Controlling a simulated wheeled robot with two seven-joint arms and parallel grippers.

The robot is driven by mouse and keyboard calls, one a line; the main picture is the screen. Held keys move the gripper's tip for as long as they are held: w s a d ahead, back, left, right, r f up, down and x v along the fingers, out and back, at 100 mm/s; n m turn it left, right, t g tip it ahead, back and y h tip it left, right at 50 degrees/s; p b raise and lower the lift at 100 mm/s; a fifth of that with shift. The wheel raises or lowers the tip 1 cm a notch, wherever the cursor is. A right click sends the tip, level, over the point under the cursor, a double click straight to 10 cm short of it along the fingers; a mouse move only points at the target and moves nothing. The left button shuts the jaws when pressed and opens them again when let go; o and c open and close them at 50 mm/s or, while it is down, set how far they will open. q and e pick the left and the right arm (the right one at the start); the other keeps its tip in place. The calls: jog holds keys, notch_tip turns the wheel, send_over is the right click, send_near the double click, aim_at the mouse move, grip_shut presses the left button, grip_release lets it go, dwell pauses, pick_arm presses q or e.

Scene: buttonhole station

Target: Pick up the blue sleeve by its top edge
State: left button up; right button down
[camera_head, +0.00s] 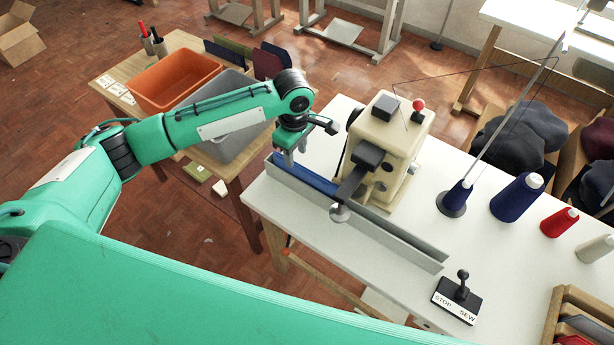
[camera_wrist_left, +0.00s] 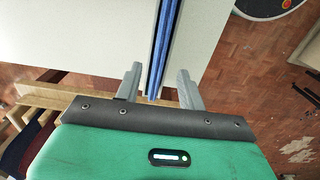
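The blue sleeve (camera_head: 308,178) stands as a thin edge in a long grey rail (camera_head: 400,243) along the front of the white table, left of the cream sewing machine (camera_head: 386,150). My left gripper (camera_head: 290,156) is over the sleeve's far left end, pointing down. In the left wrist view the gripper (camera_wrist_left: 159,87) is open, with one finger on each side of the sleeve's blue strip (camera_wrist_left: 164,50) and a visible gap on both sides. Whether the fingertips reach below the top edge is unclear. My right gripper is not in view.
An orange bin (camera_head: 172,80) and a grey bin (camera_head: 228,143) stand on a wooden table at left. The machine's dark arm (camera_head: 353,183) overhangs the rail. Thread cones, including a large blue one (camera_head: 516,197), and a STOP/SEW lever (camera_head: 460,290) occupy the white table's right part.

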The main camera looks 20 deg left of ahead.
aim_at(296, 164)
pick_arm(q)
jog(key=shift+s+f, duration=0.1)
jog(key=shift+f, duration=0.4)
jog(key=f, duration=0.2)
jog(key=f+p, duration=0.1)
jog(key=shift+w+f, duration=0.2)
jog(key=shift+f, duration=0.6)
jog(key=c, duration=0.6)
grip_shut()
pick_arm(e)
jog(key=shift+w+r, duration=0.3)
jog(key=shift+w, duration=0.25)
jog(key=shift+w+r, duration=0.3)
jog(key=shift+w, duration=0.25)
